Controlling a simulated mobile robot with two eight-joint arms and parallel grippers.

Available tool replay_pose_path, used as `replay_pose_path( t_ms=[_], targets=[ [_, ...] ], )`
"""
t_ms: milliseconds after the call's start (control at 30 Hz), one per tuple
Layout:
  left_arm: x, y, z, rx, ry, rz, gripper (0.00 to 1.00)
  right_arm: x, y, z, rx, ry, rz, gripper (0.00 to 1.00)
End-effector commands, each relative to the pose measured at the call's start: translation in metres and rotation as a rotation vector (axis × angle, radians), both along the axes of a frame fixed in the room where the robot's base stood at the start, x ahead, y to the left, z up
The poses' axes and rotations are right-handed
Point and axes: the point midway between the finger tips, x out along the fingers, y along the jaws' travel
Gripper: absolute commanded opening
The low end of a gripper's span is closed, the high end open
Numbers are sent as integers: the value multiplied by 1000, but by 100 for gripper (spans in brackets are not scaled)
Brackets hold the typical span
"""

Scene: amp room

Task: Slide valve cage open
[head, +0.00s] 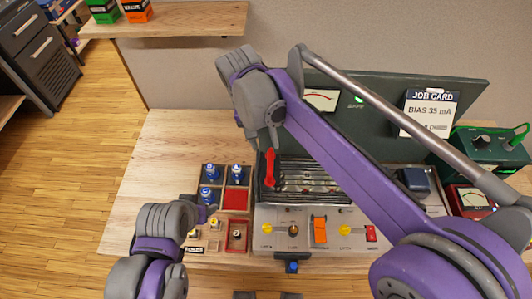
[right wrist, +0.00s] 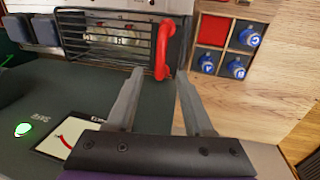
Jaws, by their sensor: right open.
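The valve cage (head: 312,183) is a dark wire cage on the bench unit, below the green panel; my right arm partly covers it in the head view. It also shows in the right wrist view (right wrist: 95,38). Its red handle (head: 270,168) stands at the cage's left end in the head view. My right gripper (head: 272,140) points down just above the handle. In the right wrist view the open fingers (right wrist: 162,85) are apart and empty, with the red handle (right wrist: 162,50) just beyond their tips. My left arm is at the lower left; its fingers cannot be made out.
A wooden tray (head: 223,190) with blue-capped valves and a red compartment lies left of the cage. A control panel (head: 330,242) with an orange switch is in front. The green panel (head: 388,110) stands behind, with a job card (head: 430,110). Bare bench lies farther left.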

Motion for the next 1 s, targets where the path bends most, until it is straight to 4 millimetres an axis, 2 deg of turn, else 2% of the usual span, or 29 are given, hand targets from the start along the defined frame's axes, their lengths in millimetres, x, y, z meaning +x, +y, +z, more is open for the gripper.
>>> replay_pose_path(
  t_ms=[100, 300, 500, 733, 767, 1000],
  targets=[
    [-1, 0, -2, 0, 2, 0, 67, 0, -5, -25, 0, 0, 0, 52],
    [-1, 0, -3, 0, 3, 0, 67, 0, -11, -53, 0, 0, 0, 52],
    [-2, 0, -4, 0, 3, 0, 67, 0, -13, -64, 0, -1, 0, 52],
    [-1, 0, -4, 0, 3, 0, 67, 0, -13, -64, 1, -1, 1, 52],
    [-1, 0, -4, 0, 3, 0, 67, 0, -13, -64, 1, -1, 1, 50],
    [-1, 0, -4, 0, 3, 0, 67, 0, -13, -64, 1, -1, 1, 7]
  ],
)
